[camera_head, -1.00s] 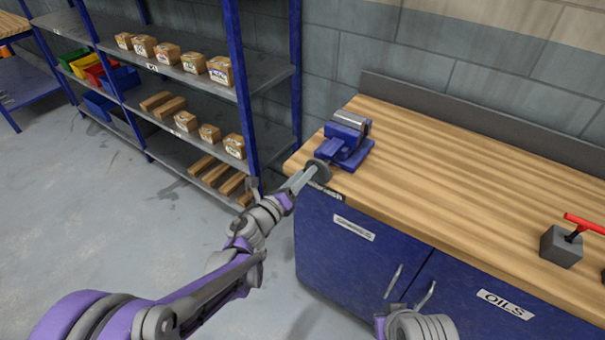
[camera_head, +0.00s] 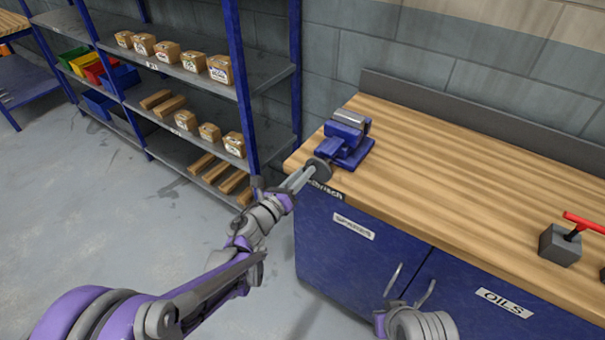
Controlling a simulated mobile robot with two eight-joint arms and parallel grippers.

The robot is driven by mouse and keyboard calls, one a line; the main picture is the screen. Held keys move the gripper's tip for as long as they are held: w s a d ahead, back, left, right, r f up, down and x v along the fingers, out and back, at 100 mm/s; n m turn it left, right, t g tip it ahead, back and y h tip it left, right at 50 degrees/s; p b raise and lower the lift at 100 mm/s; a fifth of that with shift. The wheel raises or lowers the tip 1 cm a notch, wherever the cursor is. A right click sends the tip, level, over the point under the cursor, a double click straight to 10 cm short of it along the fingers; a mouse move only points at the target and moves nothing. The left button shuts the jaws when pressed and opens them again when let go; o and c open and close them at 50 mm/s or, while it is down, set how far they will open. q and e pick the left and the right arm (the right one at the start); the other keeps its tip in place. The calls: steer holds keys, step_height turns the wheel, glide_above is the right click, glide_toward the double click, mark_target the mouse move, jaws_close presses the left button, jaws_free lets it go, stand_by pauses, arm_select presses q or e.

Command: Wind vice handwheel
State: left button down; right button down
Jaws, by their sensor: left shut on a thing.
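The blue vice (camera_head: 346,140) sits on the near left corner of the wooden bench top. Its dark round handwheel (camera_head: 319,170) faces left and forward, at the bench's edge. My left gripper (camera_head: 306,176) reaches up from the lower left, and its fingertips are at the handwheel, shut on it. The fingers partly cover the wheel, so the exact grip point is hard to see.
The wooden bench top (camera_head: 450,180) is mostly clear. A grey block with a red handle (camera_head: 562,242) stands at its right. Blue cabinet doors (camera_head: 350,255) are below. A shelf rack (camera_head: 243,100) with several boxes stands close to the left of the bench.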

arm_select(q)
steer(key=n, duration=0.1)
steer(key=n+b, duration=0.1)
steer(key=n, duration=0.1)
steer(key=shift+w+a+f+b, duration=0.2)
steer(key=shift+a+f+b, duration=0.1)
steer(key=shift+b, duration=0.1)
steer(key=shift+n, duration=0.3)
steer(key=n, duration=0.1)
steer(key=n+b, duration=0.1)
steer(key=n, duration=0.1)
steer(key=shift+w+a+f+b, duration=0.15)
steer(key=shift+a+f+b, duration=0.1)
steer(key=shift+f+b, duration=0.1)
